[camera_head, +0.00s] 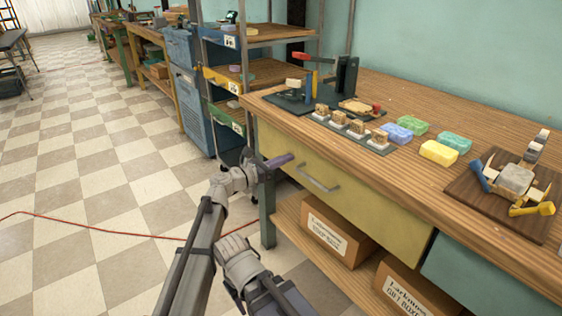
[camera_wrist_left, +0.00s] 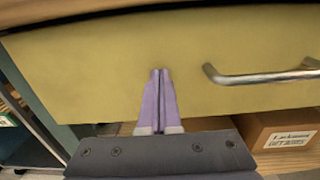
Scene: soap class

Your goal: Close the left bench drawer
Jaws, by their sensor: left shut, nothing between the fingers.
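The left bench drawer has a yellow front (camera_head: 360,190) with a grey bar handle (camera_head: 318,178), under the wooden bench top. Its front looks about flush with the bench, though a small gap is hard to judge. In the left wrist view the yellow drawer front (camera_wrist_left: 110,60) fills most of the picture, with the handle (camera_wrist_left: 260,77) to the right. My left gripper (camera_head: 287,158) has purple fingers, shut and empty. Its fingertips (camera_wrist_left: 160,72) point at the drawer front, left of the handle, at or very near the surface. Exact contact cannot be told.
The bench top (camera_head: 400,95) holds soap bars, a dark press and a wooden board (camera_head: 480,205). Cardboard boxes (camera_head: 335,232) stand on the lower shelf. A blue-green drawer (camera_head: 470,275) is to the right. A shelf rack (camera_head: 225,80) stands behind.

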